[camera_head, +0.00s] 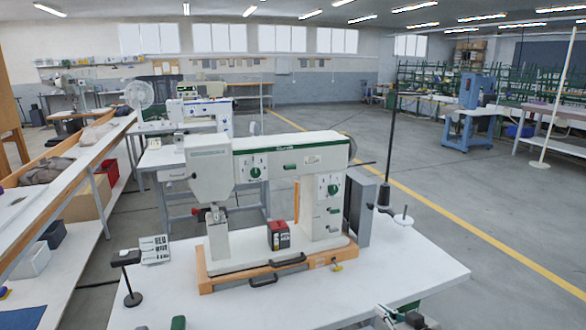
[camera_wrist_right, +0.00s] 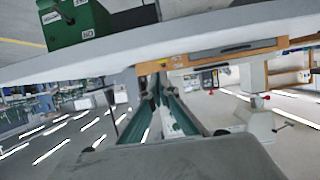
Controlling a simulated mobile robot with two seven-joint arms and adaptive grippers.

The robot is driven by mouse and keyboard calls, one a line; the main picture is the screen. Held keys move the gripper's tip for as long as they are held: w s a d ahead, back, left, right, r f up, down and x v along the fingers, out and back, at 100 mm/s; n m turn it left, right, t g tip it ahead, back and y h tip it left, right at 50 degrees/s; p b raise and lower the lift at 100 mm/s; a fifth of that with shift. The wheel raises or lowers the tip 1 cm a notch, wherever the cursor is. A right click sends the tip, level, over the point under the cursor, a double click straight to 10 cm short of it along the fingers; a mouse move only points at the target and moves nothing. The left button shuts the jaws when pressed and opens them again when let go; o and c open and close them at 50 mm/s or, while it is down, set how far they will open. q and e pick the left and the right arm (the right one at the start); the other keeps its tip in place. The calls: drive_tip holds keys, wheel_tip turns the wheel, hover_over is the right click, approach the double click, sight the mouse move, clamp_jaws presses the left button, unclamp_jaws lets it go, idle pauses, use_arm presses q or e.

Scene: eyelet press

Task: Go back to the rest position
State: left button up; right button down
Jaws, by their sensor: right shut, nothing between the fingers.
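My right gripper (camera_head: 402,317) is at the bottom edge of the head view, in front of the white table's right front part. Only part of it shows there. In the right wrist view its two fingers (camera_wrist_right: 152,82) are close together with nothing held, and the surroundings appear upside down. The white and green eyelet press (camera_head: 265,160) stands upright on an orange-edged base on the white table (camera_head: 400,275), beyond the gripper. My left gripper does not show clearly in either view.
A red and black box (camera_head: 278,235) sits on the press base. A small black stand (camera_head: 130,280) and a printed card (camera_head: 154,249) are at the table's left. A thread stand (camera_head: 388,150) rises behind the press. A long bench (camera_head: 75,180) lines the left.

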drive_tip(key=s+a+f+g, duration=0.1)
drive_tip(key=s+a+f, duration=0.2)
drive_tip(key=s+f, duration=0.45)
drive_tip(key=s+a+f, duration=0.2)
drive_tip(key=s+f, duration=0.2)
drive_tip(key=s, duration=0.6)
drive_tip(key=s+f+h, duration=0.1)
drive_tip(key=s+f, duration=0.1)
drive_tip(key=s, duration=0.6)
drive_tip(key=s+d+f+g+h, duration=0.1)
drive_tip(key=s+f, duration=0.1)
drive_tip(key=s, duration=0.7)
drive_tip(key=shift+d+g+h, duration=0.25)
drive_tip(key=shift+g+h, duration=0.05)
drive_tip(key=shift+h, duration=0.1)
